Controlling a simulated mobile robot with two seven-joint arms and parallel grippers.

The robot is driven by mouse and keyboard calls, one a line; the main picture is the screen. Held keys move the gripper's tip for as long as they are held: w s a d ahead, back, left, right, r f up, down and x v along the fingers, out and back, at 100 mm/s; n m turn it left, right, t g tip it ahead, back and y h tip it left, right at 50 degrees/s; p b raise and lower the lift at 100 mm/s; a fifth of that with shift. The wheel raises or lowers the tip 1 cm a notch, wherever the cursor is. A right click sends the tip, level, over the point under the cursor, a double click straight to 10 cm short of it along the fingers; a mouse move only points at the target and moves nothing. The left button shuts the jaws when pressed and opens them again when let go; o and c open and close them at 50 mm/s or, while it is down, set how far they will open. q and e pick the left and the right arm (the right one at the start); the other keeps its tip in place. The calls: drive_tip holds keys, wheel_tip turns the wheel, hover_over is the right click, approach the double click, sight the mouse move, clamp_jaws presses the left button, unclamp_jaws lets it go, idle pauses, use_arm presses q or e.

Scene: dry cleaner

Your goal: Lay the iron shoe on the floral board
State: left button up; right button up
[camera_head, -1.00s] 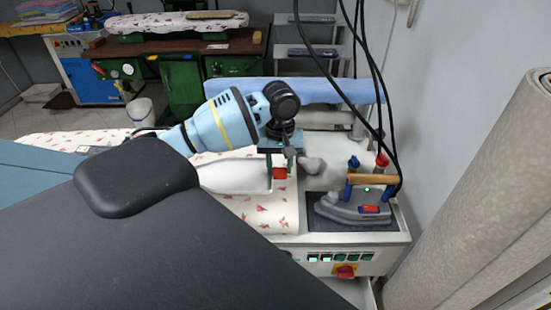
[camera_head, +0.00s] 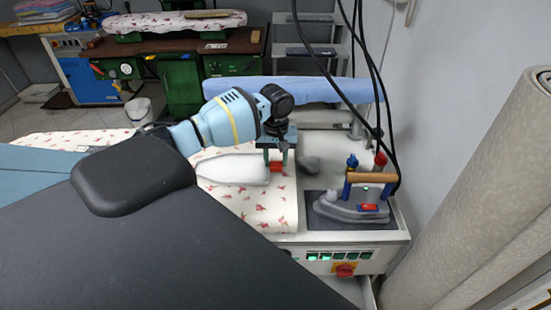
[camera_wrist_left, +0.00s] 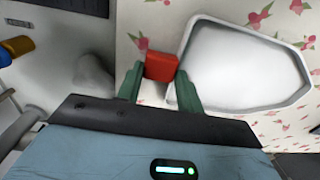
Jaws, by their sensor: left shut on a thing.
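The iron shoe (camera_head: 234,169) is a pale, pointed sole-shaped plate with a raised rim and a red tab (camera_head: 276,167). My left gripper (camera_head: 275,157) is shut on the red tab at the shoe's right end. The shoe lies flat over the right part of the floral board (camera_head: 262,213), which is white with pink flowers. In the left wrist view, the shoe (camera_wrist_left: 245,65) is beside the green fingers (camera_wrist_left: 158,85), with floral cloth around it. I cannot tell whether the shoe touches the cloth. My right gripper is not in view.
A steam iron (camera_head: 352,207) with a wooden handle stands on a dark pad right of the board. Black hoses (camera_head: 372,70) hang behind it. A blue padded arm (camera_head: 290,89) lies behind the board. A rolled beige carpet (camera_head: 480,190) stands at the right.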

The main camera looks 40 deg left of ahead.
use_arm(q)
drive_tip(key=o, duration=1)
wheel_tip(320, 180, up, 12)
idle(0.4)
